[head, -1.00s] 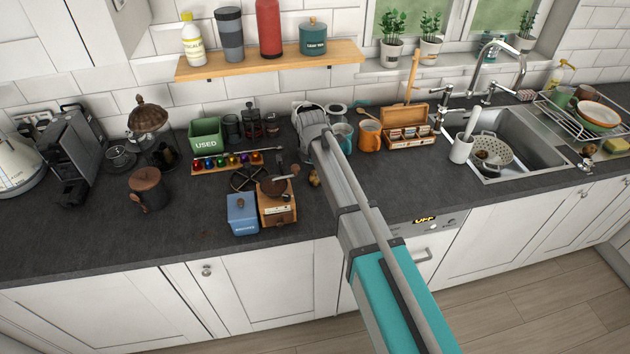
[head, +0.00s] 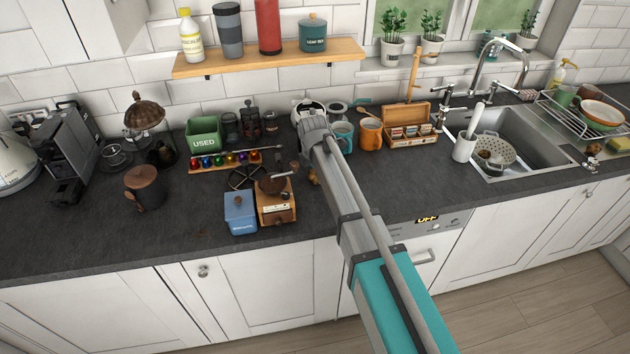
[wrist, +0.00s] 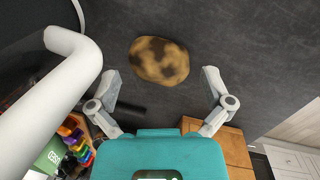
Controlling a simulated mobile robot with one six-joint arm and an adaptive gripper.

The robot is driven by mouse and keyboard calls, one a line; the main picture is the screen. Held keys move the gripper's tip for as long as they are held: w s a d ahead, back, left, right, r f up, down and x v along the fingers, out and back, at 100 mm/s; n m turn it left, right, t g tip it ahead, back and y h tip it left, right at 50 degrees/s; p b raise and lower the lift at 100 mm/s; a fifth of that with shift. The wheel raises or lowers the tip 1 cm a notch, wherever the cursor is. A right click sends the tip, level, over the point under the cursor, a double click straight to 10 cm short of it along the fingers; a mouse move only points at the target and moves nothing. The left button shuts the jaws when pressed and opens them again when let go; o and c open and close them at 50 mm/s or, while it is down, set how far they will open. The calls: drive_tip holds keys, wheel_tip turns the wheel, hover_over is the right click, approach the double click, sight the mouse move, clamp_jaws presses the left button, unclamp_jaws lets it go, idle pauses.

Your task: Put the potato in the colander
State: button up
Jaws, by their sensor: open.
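The potato (wrist: 158,61), brown with dark patches, lies on the slate worktop in the wrist view. It is ahead of and between the fingers of my gripper (wrist: 161,76), which are spread wide with nothing held. In the head view the potato (head: 313,177) is a small brown patch beside my arm, partly hidden. My arm's end is above the worktop there, and my fingers are hidden. The pale, perforated colander (head: 497,150) sits in the sink at the right, with something brown in or against it.
A white curved tube (wrist: 62,75) is close on the left in the wrist view. A wooden coffee grinder (head: 277,205) and blue canister (head: 240,214) stand left of my arm. Orange mug (head: 370,134), tea box (head: 410,128) and white utensil pot (head: 464,148) stand towards the sink.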

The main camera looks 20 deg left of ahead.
drive_tip(key=shift+w+f+b, duration=0.15)
drive_tip(key=shift+f+b, duration=0.45)
drive_tip(key=shift+f, duration=0.3)
drive_tip(key=c, duration=1)
drive_tip(key=shift+r, duration=0.15)
drive_tip(key=shift+c, duration=0.2)
wheel_tip(320, 180, up, 2)
drive_tip(key=p, duration=0.2)
drive_tip(key=shift+r+p, duration=0.2)
drive_tip(key=shift+p, duration=0.15)
drive_tip(key=s+d+r+p, duration=0.4)
drive_tip(key=d+r+p, duration=0.6)
drive_tip(key=d, duration=0.3)
drive_tip(key=shift+d+r, duration=0.2)
